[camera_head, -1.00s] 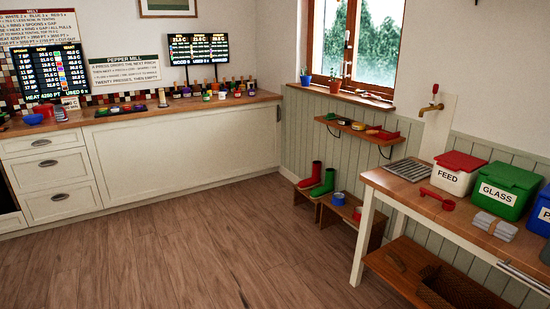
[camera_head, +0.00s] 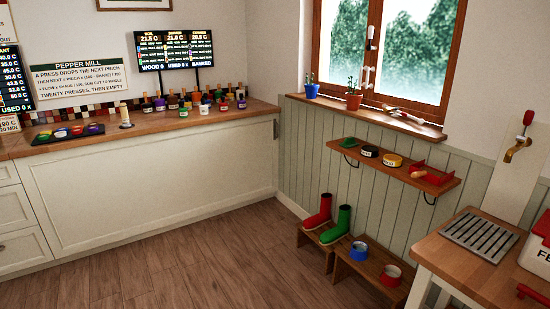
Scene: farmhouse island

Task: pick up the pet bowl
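Two small round bowls sit on the low wooden bench under the window wall. One is a blue bowl (camera_head: 359,252) with a pale inside. The other is a red bowl (camera_head: 391,273) with a pale inside, to its right near the bench's end. Both look like pet bowls, but any lettering on them is too small to read. Neither of my grippers is in view.
A red boot (camera_head: 319,213) and a green boot (camera_head: 337,226) stand on the bench (camera_head: 373,266), left of the bowls. A wall shelf (camera_head: 420,178) hangs above. A worktable (camera_head: 465,285) stands at right. The floor (camera_head: 215,265) in front is clear.

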